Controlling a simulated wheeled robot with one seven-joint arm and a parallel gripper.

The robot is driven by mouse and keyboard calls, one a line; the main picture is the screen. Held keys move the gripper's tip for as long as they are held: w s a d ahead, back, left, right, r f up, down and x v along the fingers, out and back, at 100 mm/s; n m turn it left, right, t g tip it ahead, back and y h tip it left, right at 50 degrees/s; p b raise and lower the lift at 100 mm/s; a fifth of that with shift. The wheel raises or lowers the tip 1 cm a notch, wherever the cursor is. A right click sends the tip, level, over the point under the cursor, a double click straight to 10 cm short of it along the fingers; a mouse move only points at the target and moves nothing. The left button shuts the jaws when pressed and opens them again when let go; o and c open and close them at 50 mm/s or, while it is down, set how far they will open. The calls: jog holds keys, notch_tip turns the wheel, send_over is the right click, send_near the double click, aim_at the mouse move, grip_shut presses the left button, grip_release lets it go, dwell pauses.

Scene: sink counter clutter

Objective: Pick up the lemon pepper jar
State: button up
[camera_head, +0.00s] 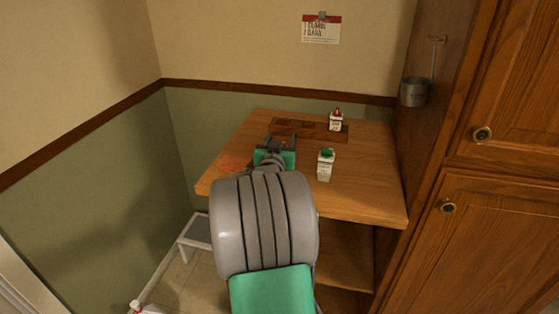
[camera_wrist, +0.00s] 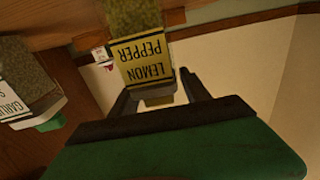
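The lemon pepper jar (camera_wrist: 147,62) shows upside down in the wrist view, with a yellow label and dark lettering. Its cap end points toward my gripper (camera_wrist: 158,86). The two dark fingers are spread apart, one on each side of the cap end in that view. I cannot tell whether either finger touches the jar. In the head view my gripper (camera_head: 275,144) is low over the wooden counter (camera_head: 370,190). The lemon pepper jar cannot be made out there, behind the gripper and wrist.
A green-capped jar (camera_head: 325,168) stands right of my gripper; the wrist view shows it as a garlic jar (camera_wrist: 28,85). A red-capped container (camera_head: 336,122) stands farther back. A metal cup (camera_head: 414,92) hangs on the cabinet side at right. The counter's front right is clear.

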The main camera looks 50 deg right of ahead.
grip_shut()
dwell(0.4)
dwell(0.8)
